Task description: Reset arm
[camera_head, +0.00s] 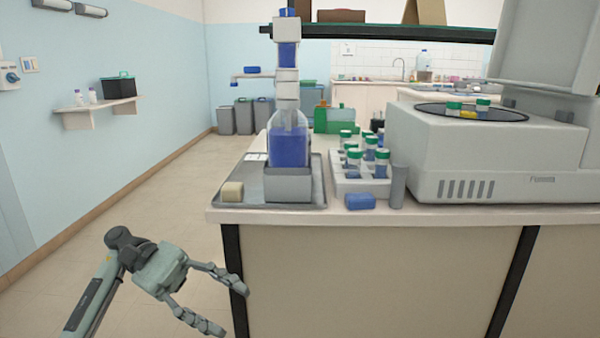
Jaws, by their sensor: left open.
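My left gripper (232,303) is open and empty. It hangs low at the left, in front of the counter's left front corner and below the counter top. Its fingers point right and are spread apart. From this view I cannot tell whether a fingertip touches the black corner post (236,268). My right gripper is not in view.
The white counter (460,216) holds a grey tray (318,190) with a blue-filled bottle (289,148), a white rack (372,187) of green-capped vials, a blue block (360,201) and a large grey machine (480,160). Open floor lies to the left.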

